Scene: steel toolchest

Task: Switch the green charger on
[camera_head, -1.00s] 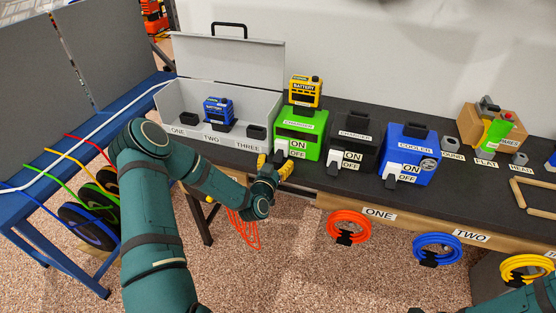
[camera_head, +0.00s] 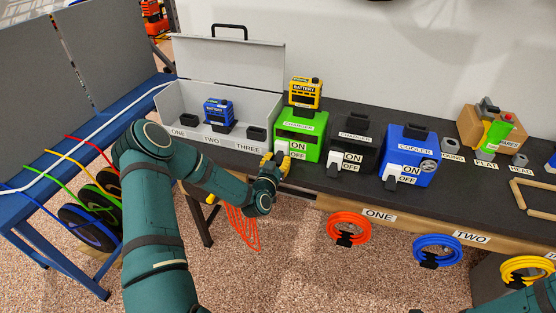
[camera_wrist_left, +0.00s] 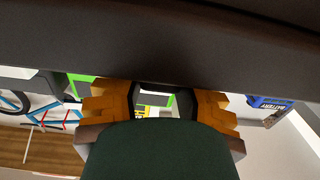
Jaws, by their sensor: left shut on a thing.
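The green charger (camera_head: 312,133) stands on the dark bench with a yellow battery (camera_head: 305,92) upright on top. Its front has an ON/OFF label (camera_head: 297,150) and a white switch lever (camera_head: 282,147) at the left, partly hidden by my gripper. My left gripper (camera_head: 274,160), with yellow fingers, is at the charger's lower front left and is shut on the switch lever. In the left wrist view the left gripper (camera_wrist_left: 158,102) shows its two fingers with a narrow gap and green behind; the held part is mostly hidden. My right gripper is out of view.
An open grey case (camera_head: 180,103) with a blue battery (camera_head: 217,110) stands at the left. Coiled hoses (camera_head: 348,229) hang below the bench edge.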

